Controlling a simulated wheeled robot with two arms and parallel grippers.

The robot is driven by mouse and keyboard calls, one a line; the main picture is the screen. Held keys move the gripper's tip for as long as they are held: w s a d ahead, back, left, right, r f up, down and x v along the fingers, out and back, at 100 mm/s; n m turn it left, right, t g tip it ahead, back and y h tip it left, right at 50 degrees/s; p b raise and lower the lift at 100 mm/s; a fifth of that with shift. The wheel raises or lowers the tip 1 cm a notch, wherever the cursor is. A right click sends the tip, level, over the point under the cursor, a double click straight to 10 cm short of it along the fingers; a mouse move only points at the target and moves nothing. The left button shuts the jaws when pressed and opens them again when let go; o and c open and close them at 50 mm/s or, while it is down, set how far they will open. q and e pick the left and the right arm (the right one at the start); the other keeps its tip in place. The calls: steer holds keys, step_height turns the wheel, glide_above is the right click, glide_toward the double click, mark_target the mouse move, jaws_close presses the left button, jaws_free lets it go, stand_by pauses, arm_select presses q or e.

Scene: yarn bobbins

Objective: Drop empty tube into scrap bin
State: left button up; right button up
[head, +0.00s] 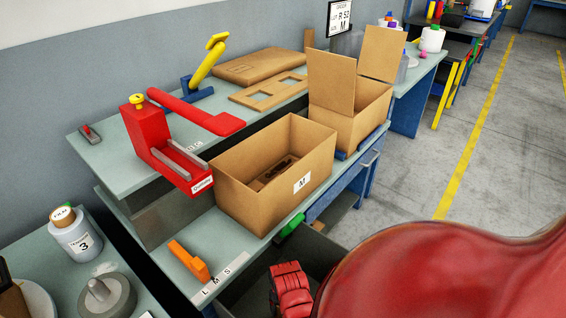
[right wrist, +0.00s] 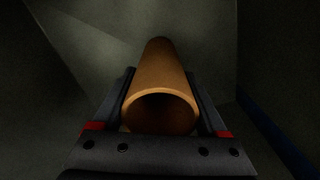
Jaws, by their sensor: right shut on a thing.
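The empty tube (right wrist: 160,85) is a hollow brown cardboard cylinder in the right wrist view, its open end facing the camera. My right gripper (right wrist: 161,92) is shut on it, with a dark finger along each side. Dark grey walls surround the tube, seemingly the inside of the scrap bin (head: 318,248). That dark open bin shows at the lower middle of the head view, partly hidden by my red arm. The tube is hidden in the head view. My left gripper is not in view.
An open cardboard box (head: 228,193) marked M stands on the bench beside the bin. A red tape dispenser (head: 150,150), an orange tool (head: 188,262) and a green item (head: 291,226) are nearby. Another open box (head: 345,128) stands behind. The floor at right is clear.

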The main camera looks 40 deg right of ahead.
steer(key=shift+f, duration=0.5)
steer(key=o, duration=1.3)
steer(key=shift+r, duration=0.1)
steer(key=shift+r+p, duration=1.15)
steer(key=shift+r, duration=5.4)
